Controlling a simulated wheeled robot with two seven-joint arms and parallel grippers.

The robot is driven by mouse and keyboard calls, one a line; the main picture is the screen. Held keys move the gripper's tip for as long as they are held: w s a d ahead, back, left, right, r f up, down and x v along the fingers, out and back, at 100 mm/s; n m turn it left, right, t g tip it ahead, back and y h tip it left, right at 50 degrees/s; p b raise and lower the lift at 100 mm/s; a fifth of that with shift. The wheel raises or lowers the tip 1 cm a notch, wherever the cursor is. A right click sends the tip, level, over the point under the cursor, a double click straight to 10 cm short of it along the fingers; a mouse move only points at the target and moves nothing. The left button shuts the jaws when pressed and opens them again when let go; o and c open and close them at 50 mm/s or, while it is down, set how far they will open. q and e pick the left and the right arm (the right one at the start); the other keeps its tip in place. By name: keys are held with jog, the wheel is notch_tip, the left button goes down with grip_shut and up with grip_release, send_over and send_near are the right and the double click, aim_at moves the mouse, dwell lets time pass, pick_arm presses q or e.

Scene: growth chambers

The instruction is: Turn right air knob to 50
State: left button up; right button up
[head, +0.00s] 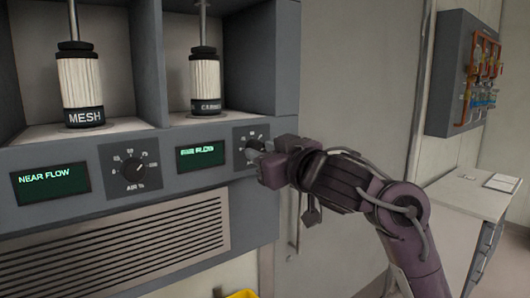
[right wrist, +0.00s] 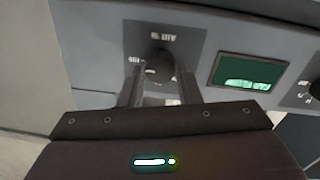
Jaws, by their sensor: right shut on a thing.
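The right air knob (head: 254,149) is a dark round knob on a dial plate at the right end of the chamber's front panel. My right gripper (head: 266,158) is at this knob and covers part of its dial. In the right wrist view, the two fingers of my right gripper (right wrist: 160,88) are on either side of the dark knob (right wrist: 160,66), shut on it. The knob's pointer and the full scale are hidden, so its setting cannot be read. The display (head: 201,156) left of the knob shows green text. My left gripper is not in view.
A left air knob (head: 134,169) and a "NEAR FLOW" display (head: 50,184) are further left. Bottles labelled MESH (head: 81,85) and another (head: 205,82) stand in the bays above. A vent grille (head: 120,245) lies below. A side table (head: 470,205) stands at right.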

jog(key=n+b, duration=0.1)
jog(key=n, duration=0.2)
jog(key=shift+f+n, duration=0.1)
jog(key=shift+n, duration=0.3)
jog(key=n+b, duration=0.1)
jog(key=n, duration=0.3)
jog(key=shift+n, duration=0.4)
jog(key=shift+n+y+b, duration=0.6)
jog(key=shift+n+b, duration=1.55)
jog(key=shift+n, duration=2.65)
jog(key=o, duration=1)
jog(key=shift+c, duration=0.2)
